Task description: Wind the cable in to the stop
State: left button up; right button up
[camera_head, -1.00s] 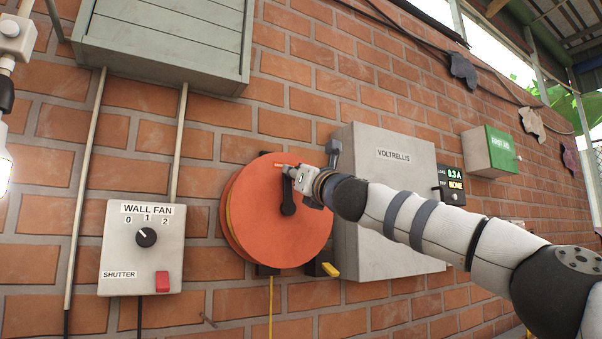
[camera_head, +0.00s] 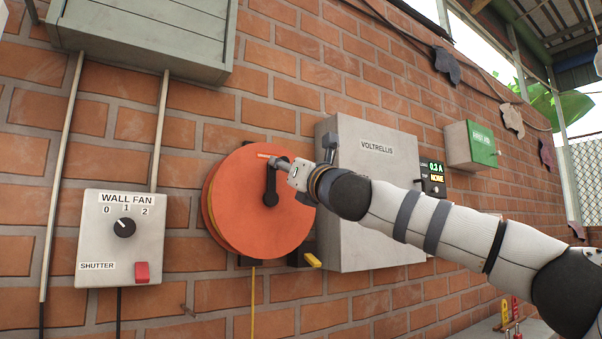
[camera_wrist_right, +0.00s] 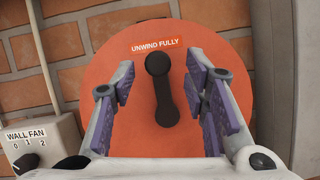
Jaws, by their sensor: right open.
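The orange cable reel (camera_head: 235,215) is mounted on the brick wall. Its black crank (camera_head: 271,187) points roughly upward from the hub, with a knob at the top. A yellow cable (camera_head: 253,305) hangs straight down below the reel; its lower end is out of view. My right gripper (camera_head: 284,167) is at the top of the crank. In the right wrist view the reel (camera_wrist_right: 120,125) carries an "UNWIND FULLY" label, and the open fingers (camera_wrist_right: 160,92) stand either side of the crank (camera_wrist_right: 165,90), with gaps on both sides. My left gripper is not in view.
A "WALL FAN" switch box (camera_head: 120,255) with a red shutter button is left of the reel. The grey Voltrellis cabinet (camera_head: 375,215) and its display (camera_head: 434,178) are close on the right. A yellow-tipped part (camera_head: 313,261) sticks out below the reel. A green box (camera_head: 470,146) hangs farther right.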

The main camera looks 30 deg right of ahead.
jog(key=v, duration=0.8)
